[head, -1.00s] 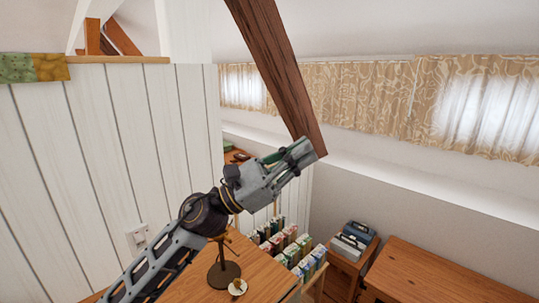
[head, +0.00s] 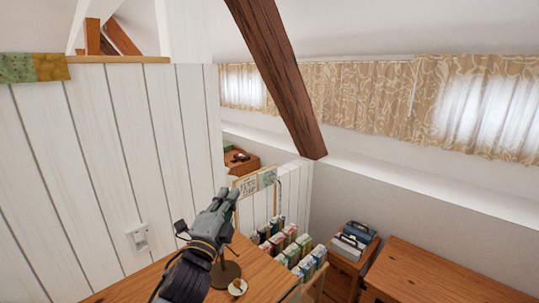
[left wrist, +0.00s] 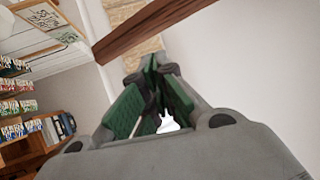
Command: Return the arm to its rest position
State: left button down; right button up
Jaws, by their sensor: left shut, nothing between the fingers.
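My left gripper (head: 226,197) is above the wooden desk in the lower middle of the head view, with its fingers pointing up and away. In the left wrist view its green-padded fingers (left wrist: 150,85) come together at the tips, with nothing held between them. My left arm comes in from the bottom of the head view and partly covers the desk and a dark stand (head: 226,272). My right gripper is not in view.
The wooden desk (head: 262,274) carries the stand and a small whitish item (head: 238,287). A rack of several books (head: 290,245) stands beside it. A slanted timber brace (head: 275,75) crosses behind. A white panelled wall (head: 100,170) stands at left. Wooden cabinets (head: 430,275) are at right.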

pick_arm(q)
jog(key=s+a+f+n+g+y, duration=0.2)
jog(key=a+f+n+g, duration=0.15)
jog(key=f, duration=0.45)
jog(key=s+a+f+n+g+y, duration=0.1)
jog(key=s+a+f+n+g, duration=0.2)
jog(key=f, duration=0.4)
jog(key=s+a+f+n+g+y, duration=0.2)
jog(key=f+n, duration=0.3)
jog(key=f, duration=0.3)
jog(key=s+a+f+n+g, duration=0.1)
jog(key=s+f+n+g, duration=0.25)
jog(key=s+f, duration=0.5)
jog(key=s+a+f+n+g, duration=0.25)
jog(key=s+f+g, duration=0.3)
jog(key=s, duration=0.65)
jog(key=s+d+f+g+b, duration=0.1)
jog(key=f+b, duration=0.9)
jog(key=f, duration=1.1)
jog(key=s+d+f+h+b, duration=0.1)
jog(key=d+f+b, duration=0.2)
jog(key=f+b, duration=0.8)
notch_tip(320, 180, down, 10)
jog(key=shift+d+r+g, duration=0.1)
jog(key=shift+d+g, duration=0.1)
jog(key=shift+g, duration=0.15)
jog(key=shift+s+a+f+p, duration=0.1)
jog(key=shift+s+f+p, duration=0.1)
jog(key=shift+f+p, duration=0.35)
